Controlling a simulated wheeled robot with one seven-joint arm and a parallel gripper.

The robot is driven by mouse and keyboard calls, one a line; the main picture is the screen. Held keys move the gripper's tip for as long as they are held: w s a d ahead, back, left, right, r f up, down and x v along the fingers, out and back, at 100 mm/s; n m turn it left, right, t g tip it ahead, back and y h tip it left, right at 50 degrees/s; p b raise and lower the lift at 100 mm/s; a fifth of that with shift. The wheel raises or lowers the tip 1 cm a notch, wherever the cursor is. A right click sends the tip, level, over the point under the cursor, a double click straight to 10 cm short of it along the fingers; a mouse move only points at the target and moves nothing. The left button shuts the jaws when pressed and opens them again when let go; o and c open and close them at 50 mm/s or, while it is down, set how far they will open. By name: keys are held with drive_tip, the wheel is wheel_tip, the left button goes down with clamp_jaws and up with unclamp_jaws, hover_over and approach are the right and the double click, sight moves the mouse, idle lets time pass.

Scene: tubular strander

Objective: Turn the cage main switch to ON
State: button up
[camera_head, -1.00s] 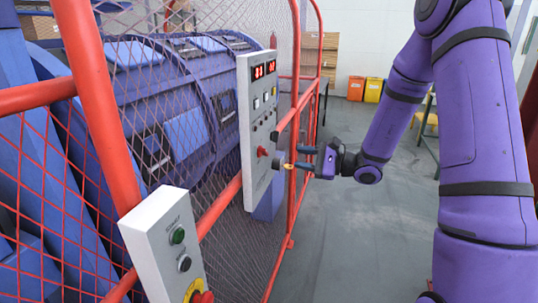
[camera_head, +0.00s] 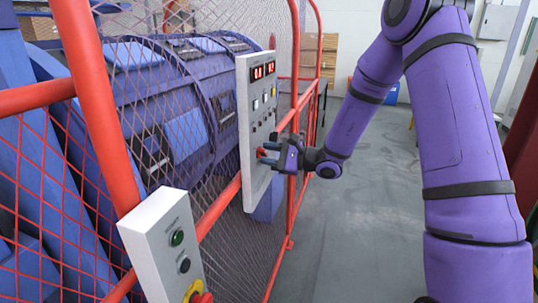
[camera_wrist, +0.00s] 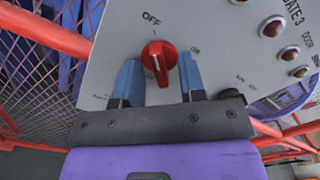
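The cage main switch is a red rotary knob (camera_wrist: 159,58) on the light grey control panel (camera_wrist: 230,62). The word OFF is printed at its upper left. A white line on the knob runs nearly up and down. In the head view, the red knob (camera_head: 261,152) shows low on the grey panel (camera_head: 249,185). My gripper (camera_head: 270,154) is at the panel front. In the wrist view, the blue fingers of my gripper (camera_wrist: 159,82) stand open, one on each side of the knob, with gaps visible; I cannot tell if either touches it.
A red railing with mesh (camera_head: 100,120) encloses the blue strander drum (camera_head: 190,140). A smaller box with a green button and a red knob (camera_head: 165,245) stands in front at lower left. Indicator lamps (camera_wrist: 271,27) sit right of the knob. The floor (camera_head: 360,220) is clear.

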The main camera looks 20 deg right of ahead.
clamp_jaws()
drive_tip(key=shift+m, duration=0.4)
drive_tip(key=m, duration=1.2)
drive_tip(key=shift+m, duration=0.4)
drive_tip(key=m, duration=0.4)
drive_tip(key=shift+f, duration=0.1)
drive_tip(key=shift+m, duration=0.3)
